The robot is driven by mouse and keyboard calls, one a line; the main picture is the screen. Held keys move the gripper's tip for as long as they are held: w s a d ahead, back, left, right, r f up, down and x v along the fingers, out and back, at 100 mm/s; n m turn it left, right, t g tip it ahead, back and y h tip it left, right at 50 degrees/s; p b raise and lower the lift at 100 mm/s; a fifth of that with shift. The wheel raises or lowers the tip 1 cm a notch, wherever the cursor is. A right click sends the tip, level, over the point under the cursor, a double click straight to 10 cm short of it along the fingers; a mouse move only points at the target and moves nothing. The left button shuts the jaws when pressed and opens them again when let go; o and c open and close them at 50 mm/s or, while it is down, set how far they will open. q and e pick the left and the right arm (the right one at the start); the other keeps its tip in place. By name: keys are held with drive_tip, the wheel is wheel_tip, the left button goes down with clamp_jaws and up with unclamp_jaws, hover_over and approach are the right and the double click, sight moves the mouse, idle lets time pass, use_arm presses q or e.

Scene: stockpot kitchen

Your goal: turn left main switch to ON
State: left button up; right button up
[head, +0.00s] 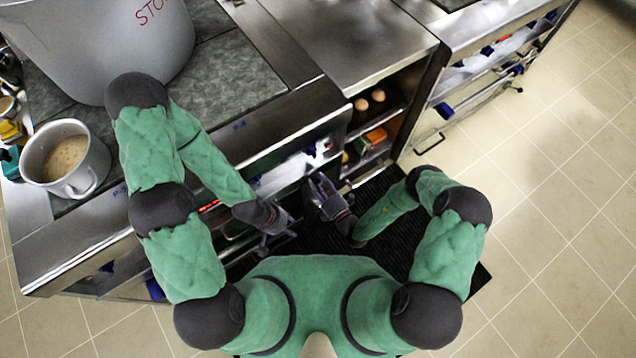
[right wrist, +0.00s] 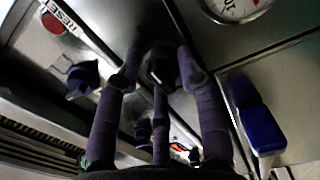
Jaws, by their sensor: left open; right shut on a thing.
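A dark round knob (right wrist: 160,65), which looks like the switch, sits on a metal panel in the right wrist view. The fingers of my right gripper (right wrist: 158,75) are closed around it. Its markings and its ON position are hidden or too dark to read. In the head view my right gripper (head: 322,188) is at the front face of the stove, and the knob is hidden there. My left gripper (head: 276,232) is open and empty, lower and to the left, in front of the stove.
A red button (right wrist: 50,22) with a RESET label, a blue knob (right wrist: 82,78), a blue handle (right wrist: 255,112) and a gauge (right wrist: 238,6) are near my right gripper. A large stockpot (head: 105,45) and a smaller pot (head: 85,180) stand on the stove. Floor at right is clear.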

drive_tip(key=shift+w+d, duration=0.25)
drive_tip(key=shift+w, duration=0.1)
drive_tip(key=o, duration=1.1)
drive_tip(key=shift+s+a, duration=0.1)
drive_tip(key=shift+s, duration=0.1)
drive_tip(key=shift+s+f, duration=0.1)
drive_tip(key=v, duration=1.1)
drive_tip(key=shift+s+d, duration=0.25)
drive_tip(key=shift+d, duration=0.05)
drive_tip(key=shift+a, duration=0.1)
